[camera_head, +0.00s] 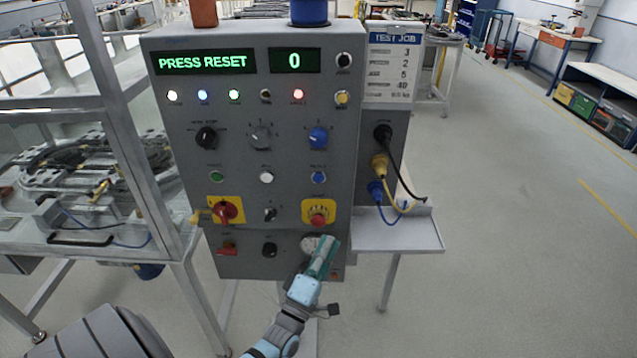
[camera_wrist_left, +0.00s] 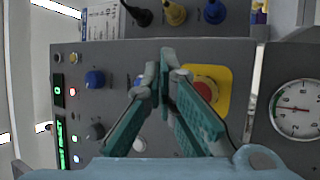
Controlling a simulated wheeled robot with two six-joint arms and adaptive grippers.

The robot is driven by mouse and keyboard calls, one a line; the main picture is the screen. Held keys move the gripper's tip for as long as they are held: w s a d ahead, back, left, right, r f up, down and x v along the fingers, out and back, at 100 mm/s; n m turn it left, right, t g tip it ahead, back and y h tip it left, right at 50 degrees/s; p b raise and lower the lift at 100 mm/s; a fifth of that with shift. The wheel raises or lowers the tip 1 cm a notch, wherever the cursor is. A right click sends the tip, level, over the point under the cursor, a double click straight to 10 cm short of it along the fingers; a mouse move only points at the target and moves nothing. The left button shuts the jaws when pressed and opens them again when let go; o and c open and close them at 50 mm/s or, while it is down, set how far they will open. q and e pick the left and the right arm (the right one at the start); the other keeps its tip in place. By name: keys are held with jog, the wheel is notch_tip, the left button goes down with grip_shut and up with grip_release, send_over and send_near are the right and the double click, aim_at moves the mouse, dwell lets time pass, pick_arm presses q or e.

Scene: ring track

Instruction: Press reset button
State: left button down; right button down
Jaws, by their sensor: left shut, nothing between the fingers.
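The grey control panel (camera_head: 290,85) stands ahead, and its green display (camera_head: 203,62) reads "PRESS RESET". A second display (camera_head: 294,60) shows 0. A green button (camera_head: 217,176), a white button (camera_head: 266,177) and a blue button (camera_head: 318,177) sit in a row; their small labels are too blurred to read. My left gripper (camera_head: 328,243) is shut and empty, low in front of the panel by the gauge, below the red mushroom button. In the left wrist view its fingers (camera_wrist_left: 165,70) partly cover the blue button (camera_wrist_left: 138,80). My right gripper is in neither view.
The red mushroom button (camera_head: 318,219) on yellow is beside the fingers in the wrist view. A round gauge (camera_wrist_left: 297,108) is close by. A small shelf (camera_head: 400,232) with plugged cables juts out at right. A metal-framed bench (camera_head: 170,255) stands left. The floor at right is clear.

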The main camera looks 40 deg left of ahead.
aim_at(318, 178)
pick_arm(q)
notch_tip(318, 178, up, 9)
jog(key=s+n+t+y, duration=0.1)
jog(key=n+t+y, duration=0.1)
jog(key=n, duration=0.3)
jog(key=shift+s+a+r+t, duration=0.2)
jog(key=shift+a+t, duration=0.25)
jog(key=shift+t, duration=0.15)
jog(key=w+a+b, duration=0.1)
jog(key=w, duration=0.1)
jog(key=w+a+b, duration=0.3)
jog(key=w+a, duration=0.1)
jog(key=w, duration=0.1)
jog(key=shift+a+f+b, duration=0.1)
jog(key=shift+a+b, duration=0.05)
jog(key=shift+b, duration=0.25)
jog(key=shift+w+a+b, duration=0.25)
jog(key=shift+w+b, duration=0.1)
jog(key=shift+b, duration=0.1)
